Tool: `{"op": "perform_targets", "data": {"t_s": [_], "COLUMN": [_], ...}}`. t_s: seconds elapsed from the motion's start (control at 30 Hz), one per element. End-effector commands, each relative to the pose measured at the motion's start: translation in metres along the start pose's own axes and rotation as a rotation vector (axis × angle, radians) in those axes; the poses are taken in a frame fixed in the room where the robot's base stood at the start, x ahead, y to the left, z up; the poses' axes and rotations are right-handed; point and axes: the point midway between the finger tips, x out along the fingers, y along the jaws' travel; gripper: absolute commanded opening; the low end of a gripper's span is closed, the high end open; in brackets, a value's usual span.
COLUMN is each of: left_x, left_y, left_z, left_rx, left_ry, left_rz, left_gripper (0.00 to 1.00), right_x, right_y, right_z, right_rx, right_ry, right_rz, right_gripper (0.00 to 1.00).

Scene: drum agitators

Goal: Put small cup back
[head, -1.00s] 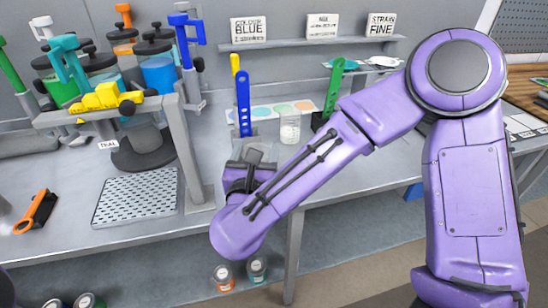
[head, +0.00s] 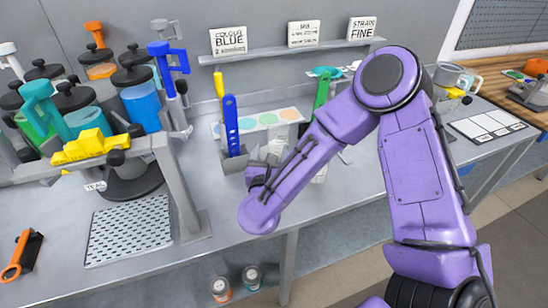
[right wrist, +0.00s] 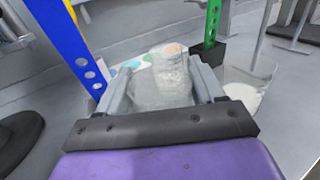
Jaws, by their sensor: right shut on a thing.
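My right gripper (head: 258,172) is low over the bench, just right of the upright blue strip with holes. In the right wrist view, it (right wrist: 163,88) is shut on a small clear cup (right wrist: 150,92), which sits between the two grey fingers. The cup's outline is faint, and I cannot tell whether its base touches the bench. In the head view, clear walls (head: 273,149) show just beyond the gripper, partly behind my arm. A larger clear cup with white contents (right wrist: 250,88) stands to the right. My left gripper is out of view.
The blue strip (head: 231,125) stands in a grey block left of the gripper. A green strip (head: 322,90) stands in a dark block to the right. A card with coloured circles (head: 267,119) lies behind. A grey frame with jars stands left. The bench's front edge is close.

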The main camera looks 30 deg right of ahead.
Motion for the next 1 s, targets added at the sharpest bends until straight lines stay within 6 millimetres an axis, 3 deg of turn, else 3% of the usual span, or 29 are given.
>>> {"op": "perform_targets", "data": {"t_s": [0.2, 0.4, 0.77, 0.8, 0.87, 1.0], "left_x": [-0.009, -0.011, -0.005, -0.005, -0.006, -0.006], "left_y": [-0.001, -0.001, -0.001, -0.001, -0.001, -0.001], "left_z": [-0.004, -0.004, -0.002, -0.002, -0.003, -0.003], "left_rx": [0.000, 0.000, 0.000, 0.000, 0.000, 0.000], "left_ry": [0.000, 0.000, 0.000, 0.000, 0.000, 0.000], "left_rz": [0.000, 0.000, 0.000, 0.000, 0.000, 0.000], "left_gripper": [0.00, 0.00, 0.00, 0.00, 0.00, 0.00], "right_x": [0.016, 0.015, 0.015, 0.015, 0.015, 0.015], "right_y": [-0.009, -0.008, -0.007, -0.007, -0.007, -0.007], "right_z": [-0.023, -0.050, -0.055, -0.055, -0.053, -0.053], "right_rx": [-0.003, -0.001, 0.001, 0.001, 0.001, 0.001], "right_ry": [0.001, -0.001, -0.001, -0.001, -0.001, -0.001], "right_rz": [-0.001, 0.000, 0.000, 0.000, 0.000, 0.000], "right_gripper": [0.24, 0.24, 0.24, 0.71, 0.90, 0.93]}}
